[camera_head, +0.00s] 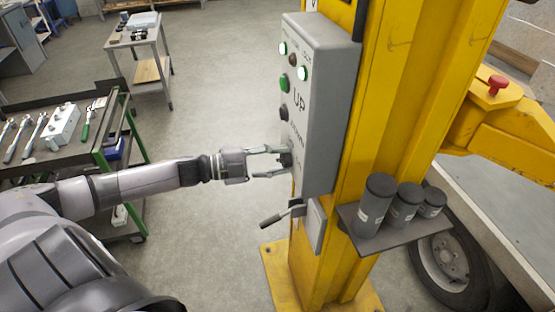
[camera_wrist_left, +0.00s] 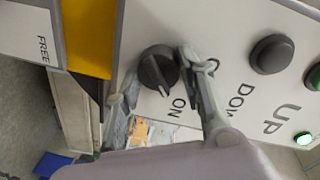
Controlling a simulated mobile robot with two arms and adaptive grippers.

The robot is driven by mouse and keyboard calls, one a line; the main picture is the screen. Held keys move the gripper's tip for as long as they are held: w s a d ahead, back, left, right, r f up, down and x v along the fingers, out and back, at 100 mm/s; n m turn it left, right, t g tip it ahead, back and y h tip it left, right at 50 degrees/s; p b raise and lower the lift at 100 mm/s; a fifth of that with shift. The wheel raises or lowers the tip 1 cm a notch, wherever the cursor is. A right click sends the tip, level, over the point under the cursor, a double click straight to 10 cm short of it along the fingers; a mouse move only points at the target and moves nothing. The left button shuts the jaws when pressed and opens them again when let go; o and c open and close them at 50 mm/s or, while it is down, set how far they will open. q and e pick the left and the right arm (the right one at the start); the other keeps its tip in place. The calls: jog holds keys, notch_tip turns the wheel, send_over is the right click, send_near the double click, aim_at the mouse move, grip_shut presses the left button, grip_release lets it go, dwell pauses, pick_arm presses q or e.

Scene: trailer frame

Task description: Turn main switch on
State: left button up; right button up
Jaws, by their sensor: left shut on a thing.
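The main switch is a dark round knob (camera_wrist_left: 158,68) low on the grey control box (camera_head: 322,90). In the wrist view the knob's pale mark is at its lower edge, close to the printed word ON. In the head view the knob (camera_head: 286,159) shows small at the fingertips. My left gripper (camera_head: 284,161) is shut on the knob. In the wrist view its two fingers (camera_wrist_left: 158,78) lie on either side of the knob. Lettering beside the right finger is partly hidden. My right gripper is in neither view.
The box also carries UP and DOWN buttons and lit green lamps (camera_head: 302,73). Below it, a lever (camera_head: 270,220) juts from a small box on the yellow post (camera_head: 300,262). Dark canisters (camera_head: 375,205) stand on a shelf at right. A tool cart (camera_head: 60,160) is at left.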

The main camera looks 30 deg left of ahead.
pick_arm(q)
jog(key=shift+m, duration=0.7)
jog(key=o, duration=1.1)
jog(key=shift+o, duration=0.2)
jog(key=v, duration=1.2)
